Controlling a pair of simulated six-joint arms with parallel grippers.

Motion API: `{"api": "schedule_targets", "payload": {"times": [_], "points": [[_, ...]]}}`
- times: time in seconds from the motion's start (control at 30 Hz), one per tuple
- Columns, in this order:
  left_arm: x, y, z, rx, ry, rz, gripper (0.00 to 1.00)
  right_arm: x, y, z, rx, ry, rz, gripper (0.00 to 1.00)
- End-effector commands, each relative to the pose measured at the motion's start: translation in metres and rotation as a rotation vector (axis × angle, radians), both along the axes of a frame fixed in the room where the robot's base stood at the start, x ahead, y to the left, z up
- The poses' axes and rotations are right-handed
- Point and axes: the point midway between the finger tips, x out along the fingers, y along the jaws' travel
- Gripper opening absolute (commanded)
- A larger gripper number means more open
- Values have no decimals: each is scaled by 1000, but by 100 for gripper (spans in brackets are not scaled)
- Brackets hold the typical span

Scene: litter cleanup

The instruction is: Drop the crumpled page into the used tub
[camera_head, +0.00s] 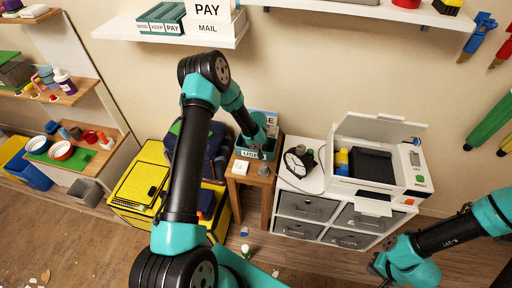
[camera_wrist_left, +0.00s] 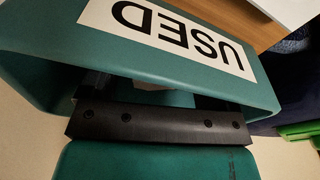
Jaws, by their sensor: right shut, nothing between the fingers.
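The used tub (camera_head: 242,153) is a teal container on a small wooden stand by the wall; its USED label (camera_wrist_left: 170,30) shows upside down in the left wrist view. My left gripper (camera_wrist_left: 150,100) reaches into the tub's mouth; its fingers are mostly hidden by the tub wall, so I cannot tell whether they are open. A small pale patch (camera_wrist_left: 150,84) shows inside the tub by the fingers; I cannot tell whether it is the crumpled page. My right gripper (camera_head: 379,270) is low at the right, shut and empty, away from the tub.
A yellow box (camera_head: 140,190) and dark bag stand left. White scraps (camera_head: 245,250) lie on the floor. A shelf (camera_head: 175,32) hangs above.

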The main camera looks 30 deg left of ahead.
Motion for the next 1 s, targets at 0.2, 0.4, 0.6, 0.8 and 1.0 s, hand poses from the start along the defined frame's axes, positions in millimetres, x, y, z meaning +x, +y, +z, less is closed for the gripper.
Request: {"api": "schedule_targets", "payload": {"times": [0.2,0.4,0.6,0.8,1.0], "points": [[0,0,0,0,0,0,87,0,0,0,0,0,0,0],[0,0,6,1,-1,-1,87,0,0,0,0,0,0,0],[-2,-2,28,0,-2,-1,87,0,0,0,0,0,0,0],[-6,-5,64,1,-3,-1,87,0,0,0,0,0,0,0],[-10,-8,102,1,-4,-1,87,0,0,0,0,0,0,0]]}}
